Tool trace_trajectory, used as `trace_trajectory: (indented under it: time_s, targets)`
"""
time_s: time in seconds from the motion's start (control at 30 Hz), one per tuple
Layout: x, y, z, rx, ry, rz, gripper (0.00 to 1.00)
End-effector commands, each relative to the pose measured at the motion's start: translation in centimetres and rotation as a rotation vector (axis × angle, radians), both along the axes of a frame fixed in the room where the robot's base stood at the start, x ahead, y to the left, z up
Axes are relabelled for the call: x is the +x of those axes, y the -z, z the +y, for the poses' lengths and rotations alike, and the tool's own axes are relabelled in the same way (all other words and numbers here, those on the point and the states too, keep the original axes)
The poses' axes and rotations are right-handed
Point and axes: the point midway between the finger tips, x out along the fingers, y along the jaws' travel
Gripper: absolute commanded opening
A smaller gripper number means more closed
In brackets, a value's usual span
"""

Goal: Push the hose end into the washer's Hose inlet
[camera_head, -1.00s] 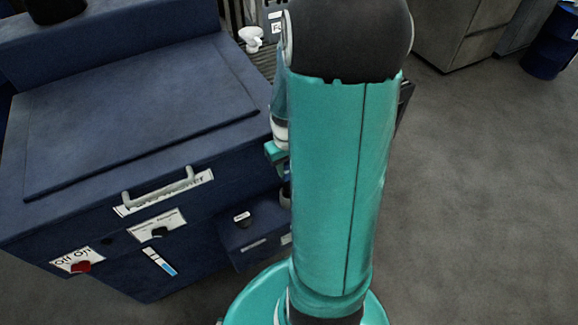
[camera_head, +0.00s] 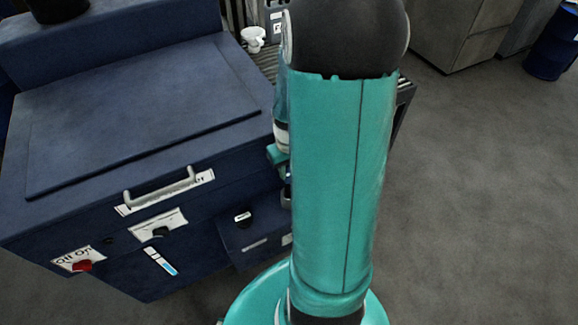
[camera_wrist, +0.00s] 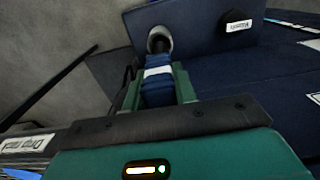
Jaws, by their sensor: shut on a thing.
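The hose end (camera_wrist: 158,88), blue with a white band, sits between the two green fingers of my gripper (camera_wrist: 158,76) in the wrist view. My gripper is shut on it. Its dark tip points at a grey ring, the Hose inlet (camera_wrist: 163,33), on the small dark blue box of the washer. The tip appears at or within the ring's opening; how deep I cannot tell. In the head view the washer (camera_head: 110,235) is the large dark blue cabinet at left, with the small box (camera_head: 250,232) at its right side. My arm hides the hose end and inlet there.
The washer's flat lid (camera_head: 140,110) has a grey handle (camera_head: 160,190) in front, with a red knob (camera_head: 82,266) lower left. A slatted surface and a white cup-like thing (camera_head: 253,38) lie behind. Grey floor at right is open; a blue drum (camera_head: 552,45) stands far right.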

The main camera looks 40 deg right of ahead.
Motion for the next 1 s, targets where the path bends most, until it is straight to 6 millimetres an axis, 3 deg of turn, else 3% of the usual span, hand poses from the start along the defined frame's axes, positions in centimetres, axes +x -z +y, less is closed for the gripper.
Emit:
trace_trajectory:
  time_s: [1.0]
  targets:
    - [0.0,2.7,0.0,0.000,-0.001,-0.001,0.00]
